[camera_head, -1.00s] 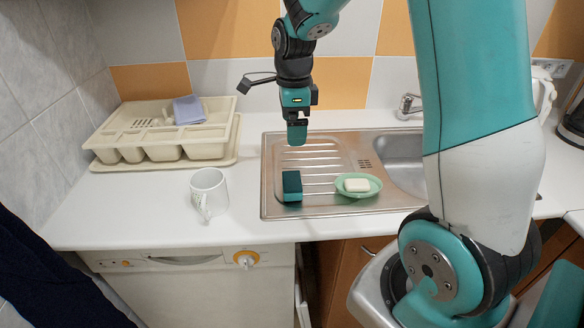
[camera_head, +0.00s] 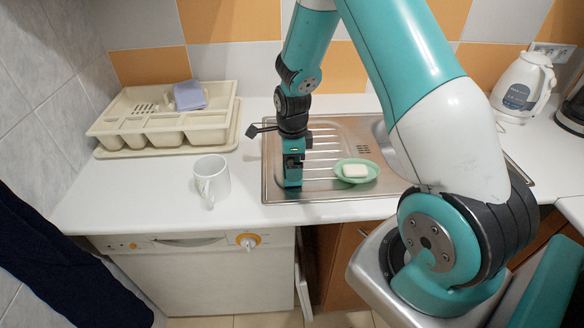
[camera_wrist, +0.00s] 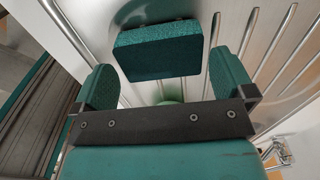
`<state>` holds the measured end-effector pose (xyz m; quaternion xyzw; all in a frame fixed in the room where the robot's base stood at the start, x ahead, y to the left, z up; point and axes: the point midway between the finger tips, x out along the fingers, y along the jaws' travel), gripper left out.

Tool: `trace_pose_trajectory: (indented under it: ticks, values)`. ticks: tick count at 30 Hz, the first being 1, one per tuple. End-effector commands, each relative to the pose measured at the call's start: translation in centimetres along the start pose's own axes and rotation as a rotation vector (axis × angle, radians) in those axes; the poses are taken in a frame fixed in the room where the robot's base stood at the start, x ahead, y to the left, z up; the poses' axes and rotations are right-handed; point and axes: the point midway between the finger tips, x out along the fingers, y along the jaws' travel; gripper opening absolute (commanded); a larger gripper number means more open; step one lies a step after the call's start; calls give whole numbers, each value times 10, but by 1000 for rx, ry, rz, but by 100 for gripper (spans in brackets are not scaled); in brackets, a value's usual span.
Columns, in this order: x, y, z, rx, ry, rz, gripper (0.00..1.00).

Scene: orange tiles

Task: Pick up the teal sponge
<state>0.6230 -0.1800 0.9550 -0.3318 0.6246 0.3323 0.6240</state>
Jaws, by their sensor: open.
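My gripper (camera_wrist: 162,75) is open, with one teal finger on each side and nothing held. In the head view my gripper (camera_head: 292,178) is low over the front left of the drainboard. It covers the sponge's place there, so I cannot tell sponge from fingers in that view.
A green soap dish (camera_head: 369,175) with white soap (camera_head: 355,170) sits right of my gripper on the sink unit (camera_head: 330,190). A white mug (camera_head: 213,183) stands on the counter to the left. A cream cutlery tray (camera_head: 205,137) is behind it; a white kettle (camera_head: 522,85) is far right.

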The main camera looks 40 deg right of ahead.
Motion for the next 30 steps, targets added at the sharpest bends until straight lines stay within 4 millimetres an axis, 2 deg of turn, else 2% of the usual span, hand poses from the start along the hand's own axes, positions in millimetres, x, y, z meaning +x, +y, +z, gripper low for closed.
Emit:
trace_pose_trajectory:
  ticks: [6, 13, 18, 30]
  values:
    - [22, 0, 1, 0, 0, 1, 100]
    - [25, 0, 1, 0, 0, -1, 100]
    - [25, 0, 1, 0, 0, -1, 68]
    - [18, -1, 1, 0, -2, -4, 67]
